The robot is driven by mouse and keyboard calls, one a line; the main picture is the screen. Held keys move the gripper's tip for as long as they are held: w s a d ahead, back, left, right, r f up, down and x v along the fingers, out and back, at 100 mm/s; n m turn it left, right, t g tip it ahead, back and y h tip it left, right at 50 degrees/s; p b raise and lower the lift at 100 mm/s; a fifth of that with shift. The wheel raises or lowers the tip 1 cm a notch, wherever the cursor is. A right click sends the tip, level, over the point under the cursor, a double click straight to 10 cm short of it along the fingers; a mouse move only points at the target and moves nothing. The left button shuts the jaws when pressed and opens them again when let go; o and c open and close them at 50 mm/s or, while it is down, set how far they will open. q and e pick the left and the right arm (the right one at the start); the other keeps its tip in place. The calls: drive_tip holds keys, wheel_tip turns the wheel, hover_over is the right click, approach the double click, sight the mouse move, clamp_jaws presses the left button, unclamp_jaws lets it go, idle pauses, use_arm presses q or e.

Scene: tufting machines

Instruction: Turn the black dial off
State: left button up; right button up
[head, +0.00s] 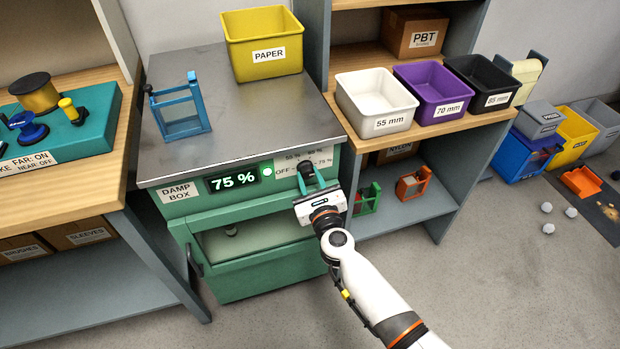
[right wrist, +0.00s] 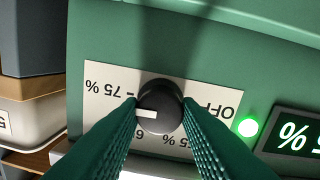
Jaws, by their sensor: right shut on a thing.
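The black dial (head: 306,168) sits on a white label on the green front of the damp box (head: 179,192). In the right wrist view, which is upside down, the dial (right wrist: 160,104) has a white pointer mark aimed left, towards the "75 %" print. "OFF" is printed on the opposite side. The display (head: 233,179) reads 75 % in green. My right gripper (head: 311,179) is shut on the dial, with one teal finger on each side. The fingers hide part of the lower label. My left gripper is not in view.
A green light (head: 267,171) glows beside the display. A yellow PAPER bin (head: 264,62) and a blue frame (head: 182,122) stand on the grey top. A shelf with white, purple and black bins is at the right. The box's lower compartment shows a pale interior.

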drive_tip(key=n, duration=0.4)
drive_tip(key=shift+n+p, duration=0.3)
drive_tip(key=shift+p, duration=0.05)
drive_tip(key=n, duration=0.4)
drive_tip(key=shift+f, duration=0.1)
drive_tip(key=n+p, duration=0.1)
drive_tip(key=n, duration=0.4)
drive_tip(key=n+p, duration=0.1)
drive_tip(key=n, duration=0.3)
drive_tip(key=shift+n+y, duration=0.3)
drive_tip(key=shift+n, duration=0.1)
drive_tip(key=n+p, duration=0.1)
drive_tip(key=n, duration=0.3)
drive_tip(key=shift+n, duration=0.3)
drive_tip(key=n+p, duration=0.1)
drive_tip(key=n, duration=0.3)
drive_tip(key=shift+n, duration=0.4)
drive_tip(key=n+p, duration=0.1)
drive_tip(key=n, duration=0.3)
drive_tip(key=shift+f+n+y, duration=0.1)
drive_tip(key=shift+n+y, duration=0.2)
drive_tip(key=shift+d+n+p, duration=0.1)
drive_tip(key=shift+n+p, duration=0.2)
drive_tip(key=shift+n, duration=1.7)
